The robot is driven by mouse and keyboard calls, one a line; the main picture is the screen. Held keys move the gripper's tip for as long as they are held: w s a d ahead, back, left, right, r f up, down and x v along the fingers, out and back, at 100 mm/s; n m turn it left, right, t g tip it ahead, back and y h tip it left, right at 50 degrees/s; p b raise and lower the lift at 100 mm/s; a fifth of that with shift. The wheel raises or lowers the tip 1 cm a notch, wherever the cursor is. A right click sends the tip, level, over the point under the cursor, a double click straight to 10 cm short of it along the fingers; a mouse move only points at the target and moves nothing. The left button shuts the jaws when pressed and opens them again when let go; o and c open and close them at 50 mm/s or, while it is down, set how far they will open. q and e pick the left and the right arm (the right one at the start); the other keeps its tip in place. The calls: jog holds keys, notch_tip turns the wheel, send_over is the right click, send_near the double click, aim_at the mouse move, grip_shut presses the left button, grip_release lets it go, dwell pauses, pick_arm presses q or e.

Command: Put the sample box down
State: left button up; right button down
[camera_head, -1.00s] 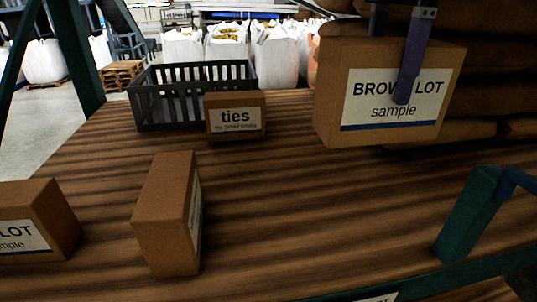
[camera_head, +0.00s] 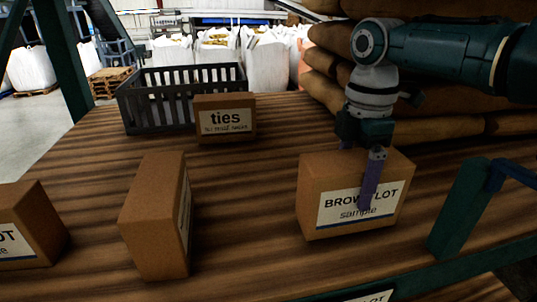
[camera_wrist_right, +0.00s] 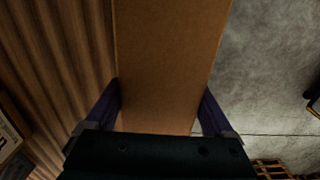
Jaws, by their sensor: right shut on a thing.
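The sample box (camera_head: 318,195) is a brown carton with a white "BROWN LOT sample" label, at the right of the wooden table in the head view. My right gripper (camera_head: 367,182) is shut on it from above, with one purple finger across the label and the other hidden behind. The box looks upright, low over or on the table; I cannot tell whether its base touches. In the right wrist view the box (camera_wrist_right: 168,60) lies between both fingers (camera_wrist_right: 160,105). My left gripper is not in view.
A carton (camera_head: 150,215) stands left of the sample box, with another labelled carton (camera_head: 28,215) at the far left. A "ties" box (camera_head: 225,103) sits by a dark crate (camera_head: 128,106). Stacked brown sacks (camera_head: 440,128) are behind; a green post (camera_head: 460,205) stands right. Bare wood (camera_head: 245,205) separates the cartons.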

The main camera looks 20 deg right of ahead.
jog(key=shift+f, duration=0.65)
jog(key=shift+f, duration=0.2)
grip_release()
notch_tip(320, 180, up, 12)
jog(key=shift+r, duration=0.15)
